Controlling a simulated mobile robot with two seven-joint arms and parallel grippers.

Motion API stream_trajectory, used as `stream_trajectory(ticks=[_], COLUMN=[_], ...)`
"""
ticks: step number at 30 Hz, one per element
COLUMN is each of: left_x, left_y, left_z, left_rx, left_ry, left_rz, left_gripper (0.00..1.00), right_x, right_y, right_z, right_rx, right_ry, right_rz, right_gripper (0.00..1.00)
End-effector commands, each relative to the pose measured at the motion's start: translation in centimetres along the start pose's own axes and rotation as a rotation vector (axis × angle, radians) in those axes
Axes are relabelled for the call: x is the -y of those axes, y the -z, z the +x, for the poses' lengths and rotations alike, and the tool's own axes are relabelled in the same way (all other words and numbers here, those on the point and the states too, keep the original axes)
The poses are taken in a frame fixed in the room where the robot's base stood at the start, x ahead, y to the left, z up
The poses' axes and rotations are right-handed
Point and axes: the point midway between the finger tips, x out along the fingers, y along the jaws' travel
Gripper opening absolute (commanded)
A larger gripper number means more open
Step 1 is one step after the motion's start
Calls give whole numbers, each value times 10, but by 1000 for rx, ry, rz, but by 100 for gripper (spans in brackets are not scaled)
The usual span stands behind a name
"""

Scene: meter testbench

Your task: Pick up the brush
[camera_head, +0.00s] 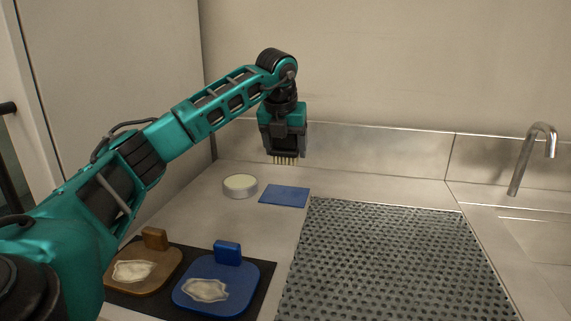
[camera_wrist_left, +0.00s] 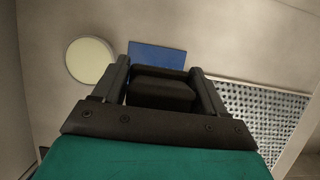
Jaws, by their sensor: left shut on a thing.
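My left gripper (camera_head: 284,152) hangs pointing down above the back of the counter. It is shut on the brush (camera_head: 284,160), whose pale bristles show below the fingers in the head view. The bristles are above the counter, behind a blue flat pad (camera_head: 285,196). In the left wrist view a dark block, the brush (camera_wrist_left: 160,92), sits between the two fingers. The gripper hides most of the brush's body in the head view. My right gripper is not in view.
A round white dish (camera_head: 240,190) stands left of the blue pad, also seen in the wrist view. A perforated grey mat (camera_head: 390,250) covers the middle. A brown paddle (camera_head: 140,280) and a blue paddle (camera_head: 225,290) lie on a dark mat in front. A sink tap (camera_head: 535,150) is right.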

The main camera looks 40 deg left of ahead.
Motion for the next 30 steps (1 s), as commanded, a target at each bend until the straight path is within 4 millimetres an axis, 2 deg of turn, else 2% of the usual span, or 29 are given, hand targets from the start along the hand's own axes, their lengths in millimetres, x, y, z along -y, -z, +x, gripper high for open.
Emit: stream_trajectory(ticks=[1, 3, 12, 19, 30], left_x=[1, 1, 1, 0, 0], left_y=[-8, -14, -36, -43, -44], left_z=[-17, -34, -86, -103, -105], left_rx=[5, 4, 3, 1, 1], left_ry=[4, 4, 2, 1, 0], left_rz=[-1, 0, 0, 1, 1], left_gripper=[40, 40, 40, 40, 40], right_x=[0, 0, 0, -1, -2], right_y=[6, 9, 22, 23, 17], right_z=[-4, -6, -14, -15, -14], right_rx=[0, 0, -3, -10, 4], right_ry=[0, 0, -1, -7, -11], right_rz=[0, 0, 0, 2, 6], right_gripper=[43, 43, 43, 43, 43])
